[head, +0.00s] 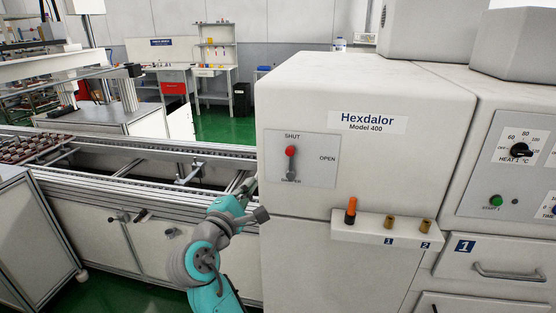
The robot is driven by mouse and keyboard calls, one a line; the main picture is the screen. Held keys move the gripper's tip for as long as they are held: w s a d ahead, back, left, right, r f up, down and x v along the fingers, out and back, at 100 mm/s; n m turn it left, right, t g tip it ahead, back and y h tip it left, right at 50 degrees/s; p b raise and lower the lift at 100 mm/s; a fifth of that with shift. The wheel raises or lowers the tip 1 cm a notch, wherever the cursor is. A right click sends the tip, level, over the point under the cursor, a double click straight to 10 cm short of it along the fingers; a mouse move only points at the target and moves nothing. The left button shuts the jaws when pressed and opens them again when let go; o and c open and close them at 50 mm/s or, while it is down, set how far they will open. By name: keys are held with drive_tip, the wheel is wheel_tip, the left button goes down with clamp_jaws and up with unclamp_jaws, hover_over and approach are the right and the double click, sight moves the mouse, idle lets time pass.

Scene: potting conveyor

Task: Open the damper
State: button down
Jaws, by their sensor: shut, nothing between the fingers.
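The damper lever (291,163) with a red knob is on a grey plate (318,169) on the front of the white Hexdalor Model 400 cabinet (355,95). The lever stands upright, with its knob just below the word SHUT. The word OPEN is at the right of the plate. My gripper (252,184) is left of the plate, a little lower than the red knob and apart from the lever. It is small in view, shut and empty.
A ledge (375,233) below the plate holds an orange-topped piece (351,211) and two brass fittings. A conveyor (130,165) runs behind my arm on the left. A control panel (512,165) and drawers are at the right. The space before the plate looks clear.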

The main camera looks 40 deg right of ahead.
sight(290, 164)
drive_tip(key=shift+d+r, duration=0.15)
drive_tip(key=shift+w+d+r, duration=0.35)
drive_tip(key=shift+d+r, duration=0.1)
drive_tip(key=shift+d, duration=1.35)
drive_tip(key=shift+w+d+r, duration=0.4)
drive_tip(key=shift+d, duration=1.45)
drive_tip(key=shift+w+d+r, duration=0.35)
drive_tip(key=shift+d+r, duration=0.1)
drive_tip(key=shift+d, duration=1.35)
